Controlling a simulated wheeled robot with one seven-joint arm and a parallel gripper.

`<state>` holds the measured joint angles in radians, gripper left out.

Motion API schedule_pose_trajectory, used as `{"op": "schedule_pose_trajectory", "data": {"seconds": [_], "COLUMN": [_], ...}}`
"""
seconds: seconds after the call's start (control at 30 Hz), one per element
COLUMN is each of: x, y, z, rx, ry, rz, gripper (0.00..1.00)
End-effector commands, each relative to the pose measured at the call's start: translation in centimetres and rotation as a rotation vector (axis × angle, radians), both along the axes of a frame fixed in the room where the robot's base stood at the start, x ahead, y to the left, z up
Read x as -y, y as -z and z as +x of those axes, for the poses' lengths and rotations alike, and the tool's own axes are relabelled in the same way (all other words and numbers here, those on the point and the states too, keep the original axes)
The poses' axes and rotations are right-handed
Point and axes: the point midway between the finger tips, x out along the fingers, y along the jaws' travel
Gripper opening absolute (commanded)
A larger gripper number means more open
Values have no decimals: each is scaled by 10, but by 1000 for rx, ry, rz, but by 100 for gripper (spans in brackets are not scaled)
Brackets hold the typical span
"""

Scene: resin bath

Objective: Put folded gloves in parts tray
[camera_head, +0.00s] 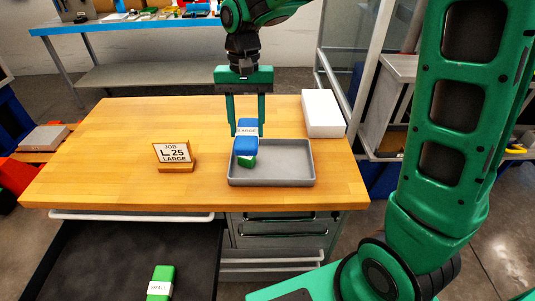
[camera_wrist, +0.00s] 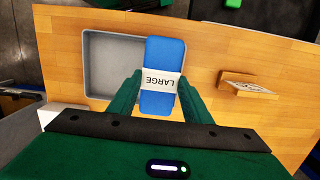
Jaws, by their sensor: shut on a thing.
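My gripper (camera_head: 247,128) is shut on a blue folded glove bundle (camera_head: 246,146) with a white LARGE band. The bundle also shows between the fingers in the wrist view (camera_wrist: 160,105). It is held above the left end of the grey parts tray (camera_head: 295,181), which shows at left in the wrist view (camera_wrist: 90,60). A green piece with some white (camera_head: 247,161) shows just below the blue bundle at the tray's left end, mostly hidden. Another green bundle with a white band (camera_head: 162,276) lies in the open dark drawer.
A sign (camera_head: 173,154) reading JOB L 25 LARGE stands left of the tray on the wooden bench (camera_head: 110,130). A white box (camera_head: 323,113) stands behind the tray at right. The tray's right part looks empty. The bench's left side is clear.

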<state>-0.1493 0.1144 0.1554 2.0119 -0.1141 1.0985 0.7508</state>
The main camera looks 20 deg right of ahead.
Motion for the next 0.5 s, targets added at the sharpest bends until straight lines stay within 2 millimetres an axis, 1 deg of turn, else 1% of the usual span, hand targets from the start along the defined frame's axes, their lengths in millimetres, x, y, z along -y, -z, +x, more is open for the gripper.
{"op": "schedule_pose_trajectory", "data": {"seconds": [0.17, 0.5], "x": [23, 83], "y": [14, 54], "z": [-5, -16], "rx": [-2, -2], "ry": [4, -3], "rz": [-1, -1], "gripper": [22, 22]}}
